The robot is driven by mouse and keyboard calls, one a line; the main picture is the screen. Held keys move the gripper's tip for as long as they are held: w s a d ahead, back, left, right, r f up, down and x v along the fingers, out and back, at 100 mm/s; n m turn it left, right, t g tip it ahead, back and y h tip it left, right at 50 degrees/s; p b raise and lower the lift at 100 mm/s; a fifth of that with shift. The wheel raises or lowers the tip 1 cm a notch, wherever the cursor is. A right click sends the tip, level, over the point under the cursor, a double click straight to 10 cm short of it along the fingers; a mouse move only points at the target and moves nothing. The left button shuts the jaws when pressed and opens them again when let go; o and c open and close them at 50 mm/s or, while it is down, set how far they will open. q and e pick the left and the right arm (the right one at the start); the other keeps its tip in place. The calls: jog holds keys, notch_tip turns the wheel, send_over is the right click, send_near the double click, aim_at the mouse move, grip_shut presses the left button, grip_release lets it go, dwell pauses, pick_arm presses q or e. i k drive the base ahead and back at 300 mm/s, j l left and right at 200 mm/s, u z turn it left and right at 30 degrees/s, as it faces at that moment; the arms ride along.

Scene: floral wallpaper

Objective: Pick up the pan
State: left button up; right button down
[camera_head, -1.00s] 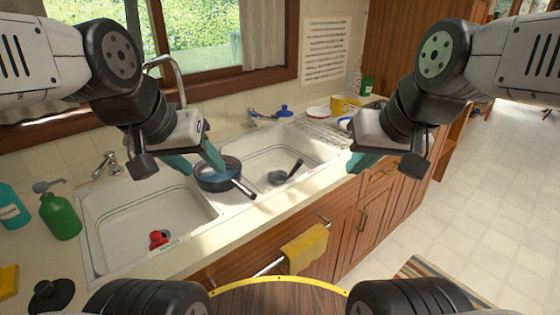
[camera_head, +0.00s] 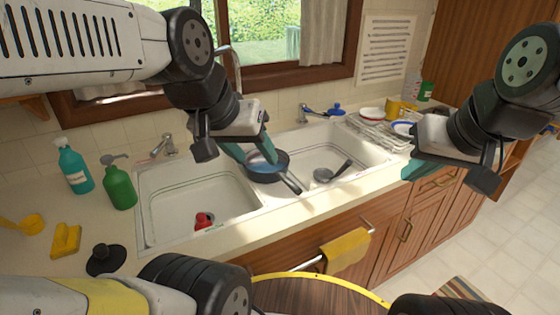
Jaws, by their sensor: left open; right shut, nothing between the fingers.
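The dark pan (camera_head: 268,170) with a bluish inside sits at the divider between the two white sink basins, its black handle (camera_head: 291,185) pointing to the lower right, toward the counter front. My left gripper (camera_head: 248,150) is open, its teal fingers just above and at the left rim of the pan. The far finger overlaps the pan's interior in the picture; I cannot tell whether either finger touches it. My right gripper (camera_head: 420,169) is shut and empty, out over the counter front to the right of the sink, well apart from the pan.
A dark ladle (camera_head: 332,172) lies in the right basin and a red object (camera_head: 204,220) in the left basin. Green (camera_head: 119,187) and teal (camera_head: 74,168) bottles stand at left. A dish rack (camera_head: 378,128) is at back right.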

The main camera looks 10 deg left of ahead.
aim_at(257, 170)
jog(key=u, duration=1.15)
jog(key=l+u, duration=0.35)
jog(key=l, duration=0.3)
jog(key=k+l+u, duration=0.1)
jog(key=l+u, duration=0.25)
jog(key=l, duration=0.3)
